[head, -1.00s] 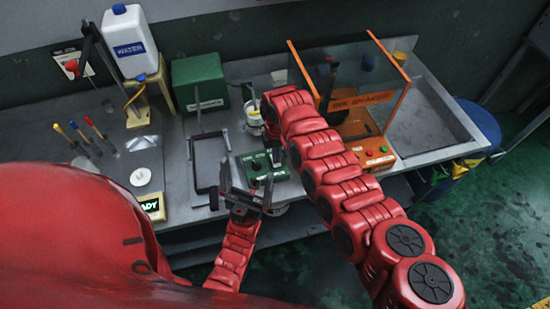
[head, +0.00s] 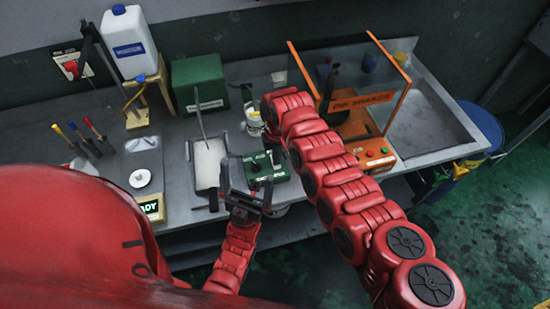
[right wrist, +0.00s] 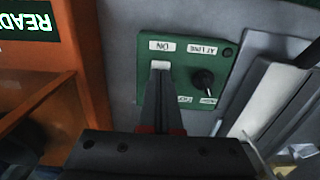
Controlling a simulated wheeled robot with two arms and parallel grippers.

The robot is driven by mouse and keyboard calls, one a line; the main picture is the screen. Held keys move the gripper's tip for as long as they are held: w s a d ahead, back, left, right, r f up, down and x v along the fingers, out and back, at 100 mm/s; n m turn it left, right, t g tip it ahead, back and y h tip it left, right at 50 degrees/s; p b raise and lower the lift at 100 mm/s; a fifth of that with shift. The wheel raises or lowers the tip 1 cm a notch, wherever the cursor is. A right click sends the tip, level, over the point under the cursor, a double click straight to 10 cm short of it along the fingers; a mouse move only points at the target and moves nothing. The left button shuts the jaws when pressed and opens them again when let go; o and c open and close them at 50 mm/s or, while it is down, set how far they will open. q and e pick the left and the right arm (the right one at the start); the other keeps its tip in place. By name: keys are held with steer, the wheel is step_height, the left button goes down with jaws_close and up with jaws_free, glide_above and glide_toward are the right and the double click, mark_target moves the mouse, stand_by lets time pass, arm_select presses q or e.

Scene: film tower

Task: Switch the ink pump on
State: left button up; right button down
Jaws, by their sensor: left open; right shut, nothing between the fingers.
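The green control panel (head: 279,177) sits on the bench below my right forearm. In the right wrist view the panel (right wrist: 183,49) appears upside down, with a label reading ON, a label reading AT LINE and a black knob lever (right wrist: 203,81). A white switch piece (right wrist: 160,65) shows below the ON label. My right gripper (right wrist: 160,82) is shut and empty, its tips at or just over that piece; contact cannot be told. In the head view my arm hides it. My left gripper (head: 246,190) is open and empty in front of the panel.
A dark-rimmed tray (head: 191,152) with a pale inside lies left of the panel. The orange ink shaker (head: 380,153) stands right of it. A green box (head: 195,80), a water jug (head: 130,40) and a READY sign (head: 150,207) are farther left.

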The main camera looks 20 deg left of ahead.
step_height(320, 180, up, 4)
steer(key=shift+r+p, duration=0.1)
steer(key=shift+p, duration=1.05)
step_height(320, 180, up, 2)
steer(key=shift+r+p, duration=0.1)
steer(key=shift+p, duration=0.3)
